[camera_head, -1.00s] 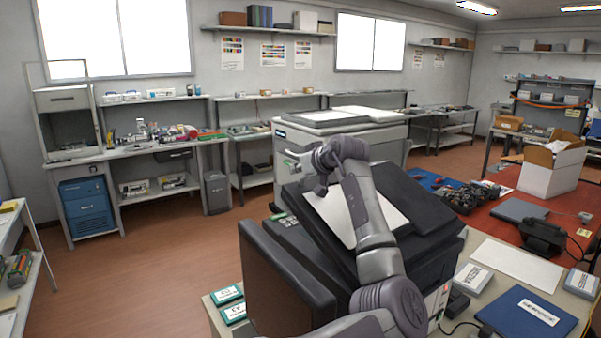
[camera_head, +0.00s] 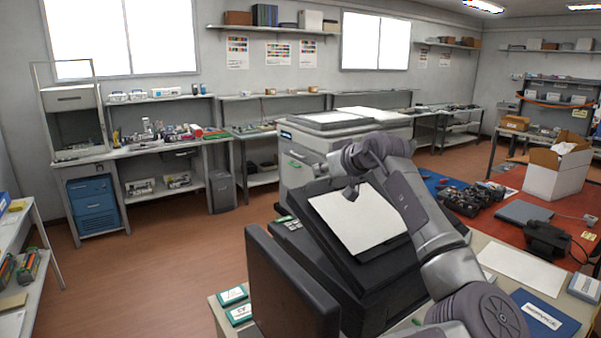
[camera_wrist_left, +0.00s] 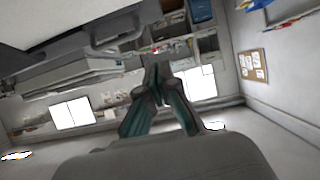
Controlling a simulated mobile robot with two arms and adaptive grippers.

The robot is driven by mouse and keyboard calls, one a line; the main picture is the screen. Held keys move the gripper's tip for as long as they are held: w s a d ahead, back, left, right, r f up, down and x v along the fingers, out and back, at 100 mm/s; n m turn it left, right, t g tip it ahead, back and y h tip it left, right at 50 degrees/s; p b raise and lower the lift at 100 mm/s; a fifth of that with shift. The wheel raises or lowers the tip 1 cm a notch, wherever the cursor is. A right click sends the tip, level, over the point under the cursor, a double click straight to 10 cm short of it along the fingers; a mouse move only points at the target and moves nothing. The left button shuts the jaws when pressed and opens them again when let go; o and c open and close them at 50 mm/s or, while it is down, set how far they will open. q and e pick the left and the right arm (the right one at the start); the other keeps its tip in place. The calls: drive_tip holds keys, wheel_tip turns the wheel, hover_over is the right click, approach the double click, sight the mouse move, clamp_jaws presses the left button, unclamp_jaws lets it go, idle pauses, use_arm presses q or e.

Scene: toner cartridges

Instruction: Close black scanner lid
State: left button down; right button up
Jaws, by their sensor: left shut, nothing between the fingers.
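The black scanner (camera_head: 390,285) stands at the centre of the head view. Its black lid stands tilted open, with the white inner face (camera_head: 362,232) towards me. My left gripper (camera_head: 353,194) is in front of the upper part of this white face. I cannot tell whether it touches the face. In the left wrist view its teal fingers (camera_wrist_left: 157,65) are together with nothing between them. My left arm hides the right side of the lid. My right gripper is not in view.
A dark upright panel (camera_head: 290,295) stands in front of the scanner. Small labelled boxes (camera_head: 236,303) lie left of it. A blue folder (camera_head: 540,315) and a white sheet (camera_head: 520,264) lie on the right. A large light copier (camera_head: 345,130) stands behind. The floor at left is clear.

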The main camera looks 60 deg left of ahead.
use_arm(q)
drive_tip(key=p, duration=0.5)
hover_over(299, 195)
drive_tip(key=d, duration=0.2)
wheel_tip(299, 195, down, 4)
drive_tip(key=shift+a+r, duration=0.1)
drive_tip(key=shift+r, duration=0.05)
drive_tip(key=f, duration=0.1)
drive_tip(key=a+f+p, duration=0.1)
drive_tip(key=f, duration=0.1)
drive_tip(key=shift+a+f+p, duration=0.15)
drive_tip(key=shift+a+p, duration=0.1)
drive_tip(key=shift+p, duration=0.1)
drive_tip(key=shift+f, duration=0.5)
drive_tip(key=shift+a+f, duration=0.1)
drive_tip(key=shift+a, duration=0.05)
